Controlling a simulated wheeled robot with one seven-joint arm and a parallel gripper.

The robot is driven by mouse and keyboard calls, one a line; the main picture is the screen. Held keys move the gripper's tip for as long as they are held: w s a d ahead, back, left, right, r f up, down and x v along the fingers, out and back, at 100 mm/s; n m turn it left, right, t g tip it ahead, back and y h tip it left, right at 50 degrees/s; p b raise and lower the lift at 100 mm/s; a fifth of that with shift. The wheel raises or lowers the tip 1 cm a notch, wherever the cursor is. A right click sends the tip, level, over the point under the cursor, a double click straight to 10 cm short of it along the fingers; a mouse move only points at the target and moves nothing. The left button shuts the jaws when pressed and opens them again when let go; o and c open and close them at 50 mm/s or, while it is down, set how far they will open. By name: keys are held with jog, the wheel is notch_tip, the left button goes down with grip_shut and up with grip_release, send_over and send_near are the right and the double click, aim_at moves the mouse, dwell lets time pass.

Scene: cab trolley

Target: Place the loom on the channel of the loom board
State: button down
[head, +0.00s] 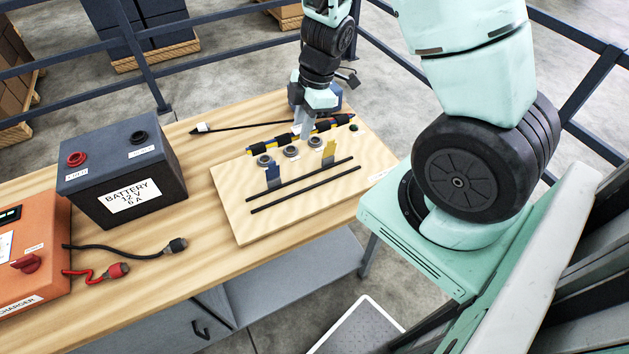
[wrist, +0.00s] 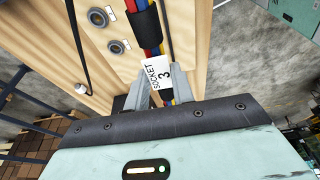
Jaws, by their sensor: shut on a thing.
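In the wrist view, the loom (wrist: 153,35) passes between the fingers (wrist: 163,88), beside a white "SOCKET 3" label. The channel (head: 300,187) lies between two black rails nearer the front, and looks empty.
A blue upright piece (head: 272,172) and a yellow one (head: 329,151) stand between fittings and rails. A black cable with a white end (head: 240,127) lies behind the board. The battery (head: 120,175), charger (head: 32,255) and loose leads (head: 120,252) are to the left.

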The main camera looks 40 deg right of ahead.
jog(key=shift+d+f, duration=0.2)
jog(key=shift+d, duration=0.05)
notch_tip(320, 180, down, 17)
jog(key=b, duration=0.7)
jog(key=shift+f, duration=0.2)
jog(key=shift+f, duration=0.2)
jog(key=c, duration=1.2)
grip_release()
jog(key=shift+r, duration=0.15)
